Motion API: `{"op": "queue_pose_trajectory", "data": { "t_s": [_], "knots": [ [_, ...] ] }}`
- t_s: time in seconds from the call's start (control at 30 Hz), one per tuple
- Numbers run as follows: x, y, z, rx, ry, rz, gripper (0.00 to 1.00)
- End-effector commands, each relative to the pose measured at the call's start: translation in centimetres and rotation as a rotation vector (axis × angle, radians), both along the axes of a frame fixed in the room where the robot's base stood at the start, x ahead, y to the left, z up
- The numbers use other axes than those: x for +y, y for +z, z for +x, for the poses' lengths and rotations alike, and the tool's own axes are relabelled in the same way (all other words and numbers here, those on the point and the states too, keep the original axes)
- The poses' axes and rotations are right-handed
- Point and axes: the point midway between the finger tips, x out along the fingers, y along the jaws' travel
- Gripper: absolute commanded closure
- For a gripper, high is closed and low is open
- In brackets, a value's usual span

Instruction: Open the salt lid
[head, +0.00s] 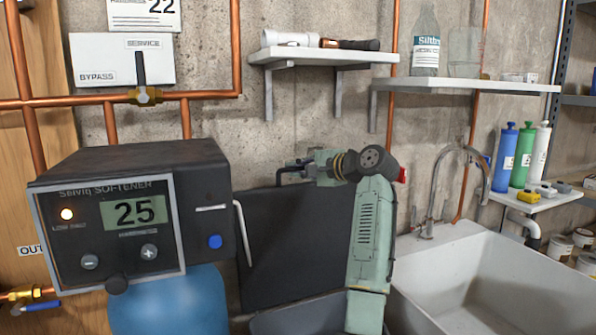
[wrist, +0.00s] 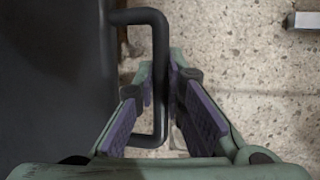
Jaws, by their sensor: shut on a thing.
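The salt lid (head: 285,245) is a dark flat panel in the head view, right of the softener unit, standing steeply above a grey tub (head: 300,318). My arm hides its right side. Its dark bent handle (head: 288,178) is at the top, and it also shows in the wrist view (wrist: 158,40) as a loop beside the dark lid (wrist: 50,80). My gripper (head: 305,170) is at the handle. In the wrist view my gripper (wrist: 165,88) has its purple-padded fingers on either side of the bar, shut on it. The tub's inside is mostly hidden.
The softener unit (head: 130,215) with a "25" display stands close on the left, with a thin white bar (head: 243,233) on its right. A white sink (head: 500,285) with a tap (head: 450,185) is on the right. Shelves (head: 320,57) hang above my arm.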

Motion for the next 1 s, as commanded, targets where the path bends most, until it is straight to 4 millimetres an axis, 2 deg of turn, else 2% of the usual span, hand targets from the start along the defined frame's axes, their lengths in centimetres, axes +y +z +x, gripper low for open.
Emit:
{"op": "queue_pose_trajectory", "data": {
  "t_s": [0.23,0.27,0.4,0.77,1.0],
  "knots": [
    [0.0,0.2,0.0,-0.005,0.000,-0.001,1.00],
    [-0.1,0.2,0.0,-0.005,0.000,-0.001,0.88],
    [0.0,0.2,0.0,-0.004,-0.001,-0.001,0.80],
    [-0.4,0.2,-0.4,-0.003,-0.001,0.000,0.80],
    [-3.1,1.2,-3.4,-0.005,-0.003,0.000,0.80]
  ]
}}
